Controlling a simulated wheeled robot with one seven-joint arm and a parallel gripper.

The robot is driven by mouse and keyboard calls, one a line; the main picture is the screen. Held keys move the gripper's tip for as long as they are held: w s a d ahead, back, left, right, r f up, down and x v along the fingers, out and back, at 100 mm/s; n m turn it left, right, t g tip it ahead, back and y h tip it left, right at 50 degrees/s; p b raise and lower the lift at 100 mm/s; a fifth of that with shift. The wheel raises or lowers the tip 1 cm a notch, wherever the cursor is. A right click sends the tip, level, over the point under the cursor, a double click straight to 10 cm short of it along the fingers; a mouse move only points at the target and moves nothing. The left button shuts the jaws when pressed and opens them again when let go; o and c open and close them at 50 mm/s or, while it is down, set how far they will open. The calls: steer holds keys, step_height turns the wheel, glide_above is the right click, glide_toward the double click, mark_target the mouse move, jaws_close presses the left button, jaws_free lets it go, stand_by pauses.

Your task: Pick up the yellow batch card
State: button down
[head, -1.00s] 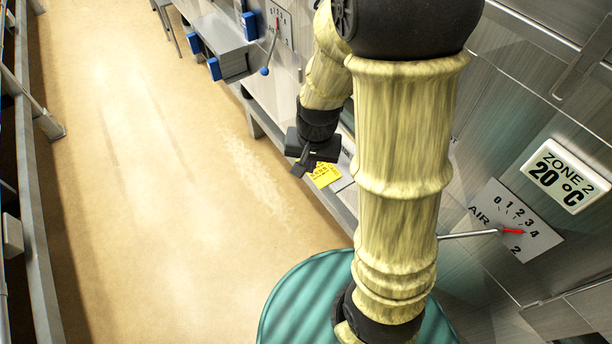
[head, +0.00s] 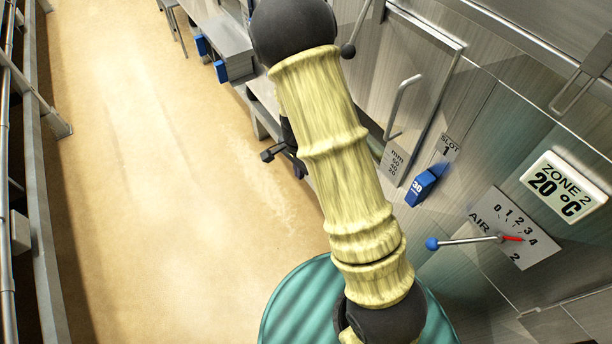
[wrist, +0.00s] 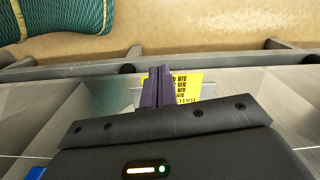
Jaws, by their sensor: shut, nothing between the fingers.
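The yellow batch card (wrist: 188,86) shows in the wrist view just right of and behind my fingers, with dark print upside down. It appears to lie on a grey metal ledge. My fingers hide its left part, and I cannot tell whether they touch it. My gripper (wrist: 157,72) is shut and empty. In the head view my gripper (head: 268,154) shows only as dark parts left of my arm, over the ledge.
The metal ledge (wrist: 235,82) runs along the machine wall, with the tan floor (head: 150,200) open beyond its edge. A blue-knobbed AIR lever (head: 465,242) sticks out at right.

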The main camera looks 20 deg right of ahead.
steer(key=w+d+f+p, duration=0.2)
steer(key=d+f, duration=0.1)
steer(key=f, duration=0.6)
steer(key=shift+d+f, duration=0.3)
steer(key=shift+d, duration=0.1)
steer(key=shift+w+d, duration=0.4)
steer(key=shift+d, duration=0.45)
steer(key=shift+a, duration=0.2)
